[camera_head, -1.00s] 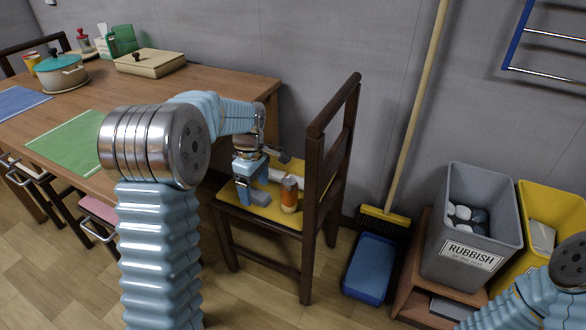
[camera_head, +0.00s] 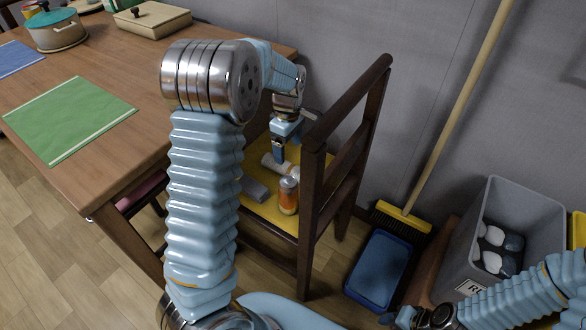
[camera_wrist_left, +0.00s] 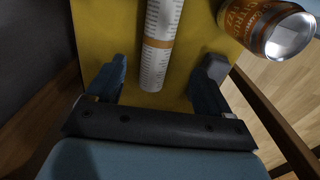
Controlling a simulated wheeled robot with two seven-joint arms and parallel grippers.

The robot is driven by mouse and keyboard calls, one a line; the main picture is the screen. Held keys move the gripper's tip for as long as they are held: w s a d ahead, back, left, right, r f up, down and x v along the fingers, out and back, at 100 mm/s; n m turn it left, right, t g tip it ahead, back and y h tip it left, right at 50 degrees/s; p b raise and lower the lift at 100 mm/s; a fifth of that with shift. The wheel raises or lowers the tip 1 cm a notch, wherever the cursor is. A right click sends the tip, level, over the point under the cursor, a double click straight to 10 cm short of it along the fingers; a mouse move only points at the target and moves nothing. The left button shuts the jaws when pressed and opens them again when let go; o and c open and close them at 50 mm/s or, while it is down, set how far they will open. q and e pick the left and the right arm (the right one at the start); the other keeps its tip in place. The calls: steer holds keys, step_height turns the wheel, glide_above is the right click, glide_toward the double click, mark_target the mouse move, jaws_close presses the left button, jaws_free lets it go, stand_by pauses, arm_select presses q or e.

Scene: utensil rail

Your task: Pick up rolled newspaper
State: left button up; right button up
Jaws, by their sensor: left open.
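The rolled newspaper (camera_head: 281,167) is a pale roll with an orange-brown band, lying on the yellow chair seat (camera_head: 262,208). In the left wrist view the newspaper (camera_wrist_left: 160,50) runs lengthwise between the two fingers, with a gap on each side. My left gripper (camera_head: 279,154) is open and empty, pointing down over the newspaper; its fingers (camera_wrist_left: 166,64) straddle the roll in the wrist view. I cannot tell how far the fingertips are above the seat. My right gripper (camera_head: 404,318) is partly visible at the bottom edge, away from the chair; its jaws are unclear.
An orange can (camera_head: 288,196) stands close to the newspaper; it also shows in the wrist view (camera_wrist_left: 265,25). The dark chair back (camera_head: 345,150) rises at the right. The table (camera_head: 140,75) is at left; a broom and bins are at right.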

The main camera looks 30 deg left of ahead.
mark_target(290, 166)
arm_select(q)
step_height(290, 166, down, 8)
steer(key=shift+w+d+f, duration=0.15)
steer(key=shift+f, duration=0.1)
steer(key=c, duration=1.2)
steer(key=shift+r, duration=0.1)
